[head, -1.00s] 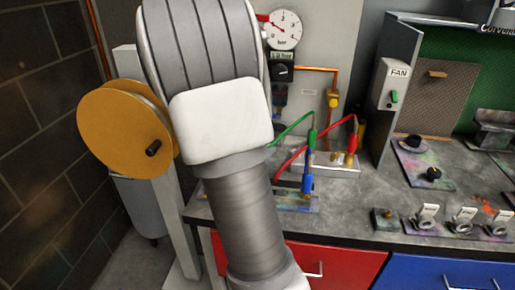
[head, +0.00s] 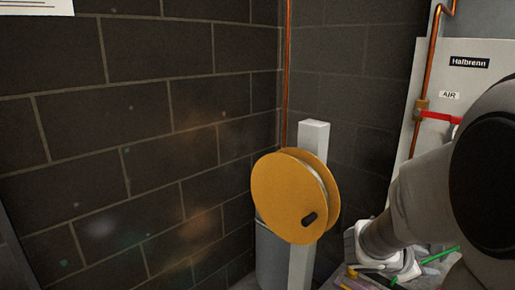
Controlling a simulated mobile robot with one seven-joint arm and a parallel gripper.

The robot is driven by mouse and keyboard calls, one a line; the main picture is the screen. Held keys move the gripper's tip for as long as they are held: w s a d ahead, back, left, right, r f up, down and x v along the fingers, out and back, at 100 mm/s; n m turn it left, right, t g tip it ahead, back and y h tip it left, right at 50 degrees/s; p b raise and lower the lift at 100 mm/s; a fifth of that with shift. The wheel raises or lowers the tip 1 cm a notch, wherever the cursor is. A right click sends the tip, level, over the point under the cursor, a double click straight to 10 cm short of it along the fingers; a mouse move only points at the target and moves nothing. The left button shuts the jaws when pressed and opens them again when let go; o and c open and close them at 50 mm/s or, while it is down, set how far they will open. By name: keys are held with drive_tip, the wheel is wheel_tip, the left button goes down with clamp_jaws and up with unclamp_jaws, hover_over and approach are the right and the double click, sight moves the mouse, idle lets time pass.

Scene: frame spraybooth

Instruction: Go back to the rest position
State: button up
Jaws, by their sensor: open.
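My arm reaches in from the right edge in the head view, with a dark round joint nearest the camera. Its grey and white links bend down and left to the workbench corner at the bottom. My gripper's fingers do not show; the arm's own links or the lower picture edge hide them. I cannot see anything held.
A yellow reel (head: 285,195) with a black handle is mounted on a pale post (head: 313,150), left of my arm. A grey bin (head: 270,255) stands behind it. A white panel (head: 440,80) carries a copper pipe and a red valve lever (head: 440,117). Dark block walls (head: 130,130) close the left side.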

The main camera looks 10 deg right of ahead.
drive_tip(key=s+a+r+m+y+p, duration=0.2)
drive_tip(key=s+a+r+m+y, duration=0.1)
drive_tip(key=a, duration=0.5)
drive_tip(key=s+a+r+m+t+y+p, duration=0.1)
drive_tip(key=s+a+r+m+y, duration=0.2)
drive_tip(key=a+m, duration=0.4)
drive_tip(key=s+a+r+m+t+y+p, duration=0.1)
drive_tip(key=s+a+r+m+y, duration=0.3)
drive_tip(key=a, duration=0.7)
wheel_tip(320, 180, up, 2)
drive_tip(key=shift+r+m+y+p, duration=0.1)
drive_tip(key=shift+m+y+p, duration=0.7)
drive_tip(key=shift+m, duration=0.2)
